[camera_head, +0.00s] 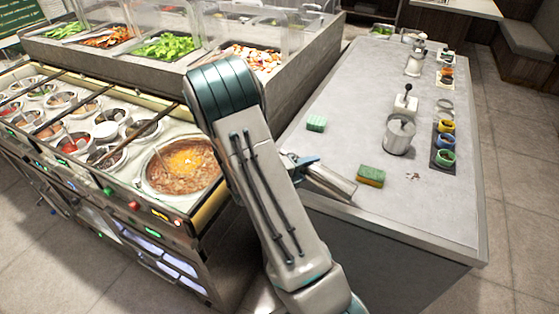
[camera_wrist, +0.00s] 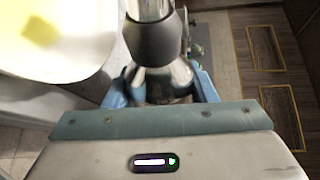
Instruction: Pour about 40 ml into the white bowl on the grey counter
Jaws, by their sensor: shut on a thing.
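My gripper (camera_wrist: 172,90) is shut on a shiny vessel with a dark grey collar (camera_wrist: 155,40), held between its blue fingers in the wrist view. In the head view my gripper (camera_head: 302,163) is partly behind my arm, and a silvery cylinder (camera_head: 332,184) juts from it, tilted down to the right over the near counter edge. A large white round thing, likely the white bowl (camera_wrist: 75,65), fills the upper left of the wrist view, beside the held vessel, with a yellow patch in it. I cannot make out the bowl in the head view. No stream of liquid shows.
The grey counter (camera_head: 345,120) holds a green sponge (camera_head: 316,123), a yellow-green sponge (camera_head: 371,176), a metal pot (camera_head: 399,135) and a dark tray of coloured cups (camera_head: 437,158). A sauce station with a large stew pan (camera_head: 150,183) stands left. The counter's near right is clear.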

